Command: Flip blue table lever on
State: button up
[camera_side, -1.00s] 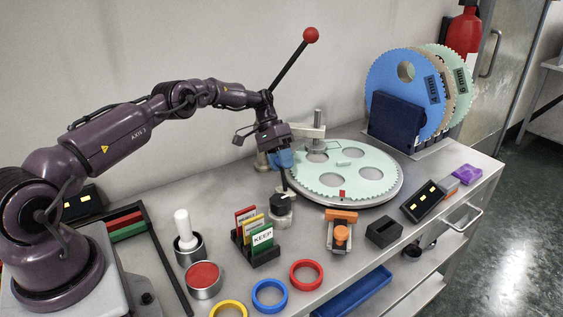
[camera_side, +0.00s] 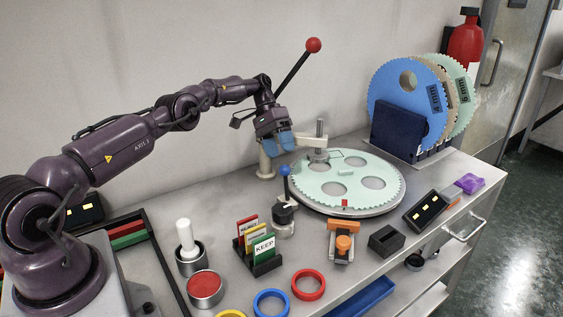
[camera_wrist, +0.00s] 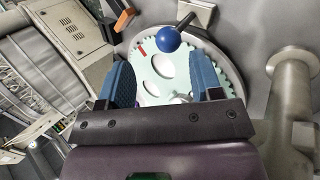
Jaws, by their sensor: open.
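The blue-knobbed lever (camera_side: 284,171) stands nearly upright on a dark round pivot with a pale base, at the near left edge of the round lapping table. Its blue ball also shows at the top of the wrist view (camera_wrist: 167,39). My gripper (camera_side: 281,144) hangs above and slightly behind the ball, apart from it. In the wrist view my blue fingers (camera_wrist: 163,82) are spread with nothing between them. The pale green toothed plate (camera_side: 377,175) with round holes lies on the table, with a red mark on its rim.
A long red-knobbed lever (camera_side: 313,46) rises behind my gripper. A clamp post (camera_side: 320,132) stands at the plate's back. Card holder (camera_side: 264,262), orange clamp (camera_side: 342,240) and black block (camera_side: 385,239) stand in front. Upright discs (camera_side: 403,90) are at the back right.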

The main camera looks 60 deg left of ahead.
jog(key=shift+r, duration=2.4)
jog(key=shift+c, duration=0.6)
jog(key=shift+m+g+y, duration=0.4)
jog(key=shift+m+y, duration=0.1)
jog(key=shift+m, duration=0.3)
jog(key=d+r, duration=0.1)
jog(key=d, duration=0.1)
jog(key=w+d+r, duration=0.1)
jog(key=d, duration=0.1)
jog(key=w+d+r, duration=0.1)
jog(key=d, duration=0.2)
grip_shut()
jog(key=d+r+m+y, duration=0.2)
jog(key=d+y, duration=0.2)
jog(key=d, duration=0.7)
jog(key=t+y, duration=0.2)
jog(key=y, duration=0.4)
send_over(286, 183)
jog(key=d, duration=0.2)
notch_tip(286, 183, down, 13)
jog(key=shift+s+d+f, duration=0.15)
